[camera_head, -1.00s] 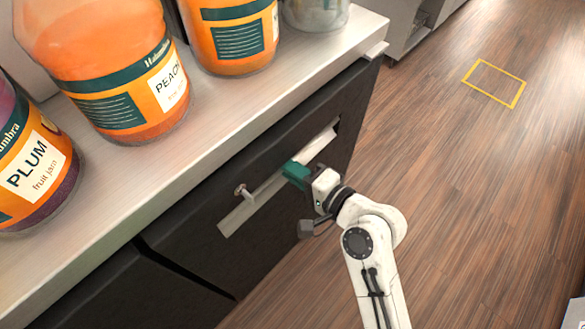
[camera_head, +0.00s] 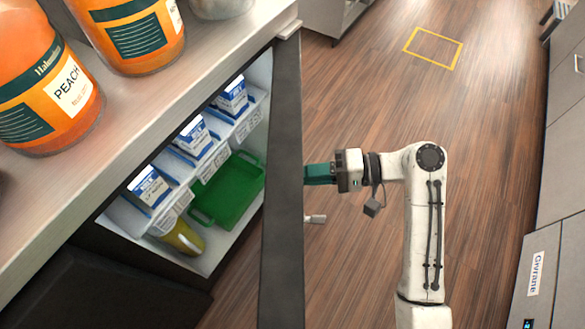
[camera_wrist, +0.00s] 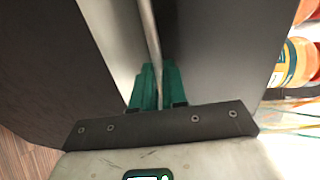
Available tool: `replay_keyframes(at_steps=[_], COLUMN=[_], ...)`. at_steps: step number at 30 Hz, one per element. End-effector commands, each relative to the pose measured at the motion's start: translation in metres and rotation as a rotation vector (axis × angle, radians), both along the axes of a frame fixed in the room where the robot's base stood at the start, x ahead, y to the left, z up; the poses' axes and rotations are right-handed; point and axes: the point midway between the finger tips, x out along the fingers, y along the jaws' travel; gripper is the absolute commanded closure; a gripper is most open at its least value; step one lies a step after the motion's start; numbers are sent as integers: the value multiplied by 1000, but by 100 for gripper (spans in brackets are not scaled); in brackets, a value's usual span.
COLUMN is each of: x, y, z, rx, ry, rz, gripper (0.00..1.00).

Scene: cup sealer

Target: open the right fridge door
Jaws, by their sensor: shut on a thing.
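The right fridge door (camera_head: 285,190) stands wide open, seen nearly edge-on in the head view as a dark upright panel. My gripper (camera_head: 312,174) is at the door's outer side, with its green fingertips partly hidden by the door edge. In the wrist view my green fingers (camera_wrist: 158,88) are shut around a thin metal handle bar (camera_wrist: 150,38). The lower end of the handle (camera_head: 315,218) sticks out past the door in the head view.
Inside the open fridge are several blue-and-white cartons (camera_head: 195,135), a green tray (camera_head: 228,190) and a yellow jug (camera_head: 180,239). Orange jars (camera_head: 45,90) stand on the counter (camera_head: 120,125). Wooden floor (camera_head: 490,150) is clear to the right. A grey cabinet (camera_head: 545,265) stands at the far right.

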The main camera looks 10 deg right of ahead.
Motion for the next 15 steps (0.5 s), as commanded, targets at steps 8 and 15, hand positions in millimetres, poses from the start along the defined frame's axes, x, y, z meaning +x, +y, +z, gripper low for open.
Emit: replay_keyframes(at_steps=[8,15], x=[0,0], y=[-19,-21], z=[0,-1], rx=[-1,-2], ry=[1,1], rz=[73,86], gripper=[100,100])
